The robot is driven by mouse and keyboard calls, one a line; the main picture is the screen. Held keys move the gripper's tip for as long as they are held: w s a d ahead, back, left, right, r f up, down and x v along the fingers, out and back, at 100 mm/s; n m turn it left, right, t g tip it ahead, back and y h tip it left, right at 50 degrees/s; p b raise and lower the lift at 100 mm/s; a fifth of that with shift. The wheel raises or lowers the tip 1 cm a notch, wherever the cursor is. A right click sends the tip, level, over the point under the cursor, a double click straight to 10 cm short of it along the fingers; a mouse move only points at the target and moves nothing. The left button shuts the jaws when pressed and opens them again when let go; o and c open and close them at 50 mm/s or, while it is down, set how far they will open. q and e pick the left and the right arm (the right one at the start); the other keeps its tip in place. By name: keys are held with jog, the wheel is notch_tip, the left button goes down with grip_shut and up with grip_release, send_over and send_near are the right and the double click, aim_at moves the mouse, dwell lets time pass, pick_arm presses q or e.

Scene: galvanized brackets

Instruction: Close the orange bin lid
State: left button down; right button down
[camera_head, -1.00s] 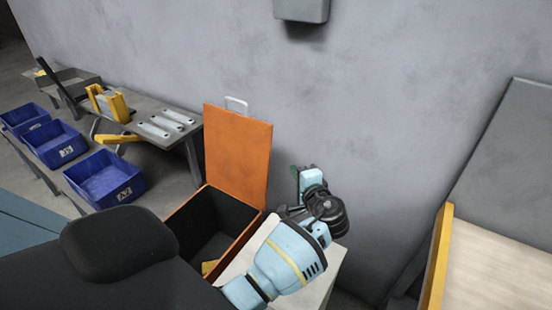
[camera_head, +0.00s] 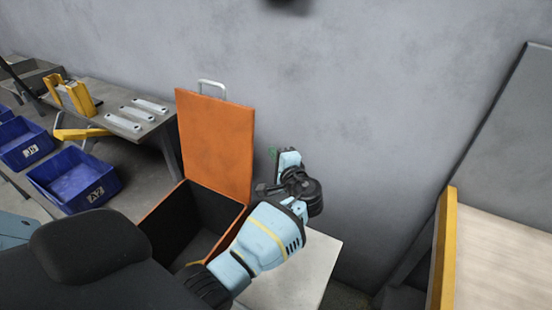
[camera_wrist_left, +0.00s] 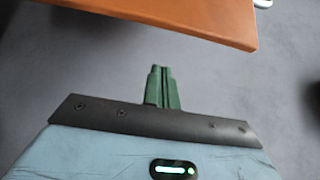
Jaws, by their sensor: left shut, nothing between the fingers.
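The orange bin lid (camera_head: 215,147) stands open and upright at the back of the bin, with a pale metal handle (camera_head: 212,84) on its top edge. The bin (camera_head: 185,222) is open, with a dark inside and something yellow at its bottom. My left gripper (camera_head: 273,153) is to the right of the lid, apart from it, near the wall. In the left wrist view its green fingers (camera_wrist_left: 162,87) are shut together and empty. The lid's edge (camera_wrist_left: 190,20) crosses the top of that view, and a bit of the handle (camera_wrist_left: 262,3) shows. My right gripper is not in view.
A pale-topped stand (camera_head: 290,275) is beside the bin under my left arm. A bench (camera_head: 150,132) with metal brackets (camera_head: 123,122) and blue bins (camera_head: 75,180) is at the left. A wooden surface with a yellow edge (camera_head: 443,250) is at the right. The grey wall is behind.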

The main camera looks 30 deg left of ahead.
pick_arm(q)
jog(key=r+x, duration=0.1)
jog(key=x, duration=0.5)
jog(key=s+p, duration=0.1)
jog(key=s, duration=0.1)
jog(key=s+p, duration=0.1)
jog(key=s, duration=0.1)
jog(key=shift+d+f, duration=0.15)
jog(key=shift+f, duration=0.05)
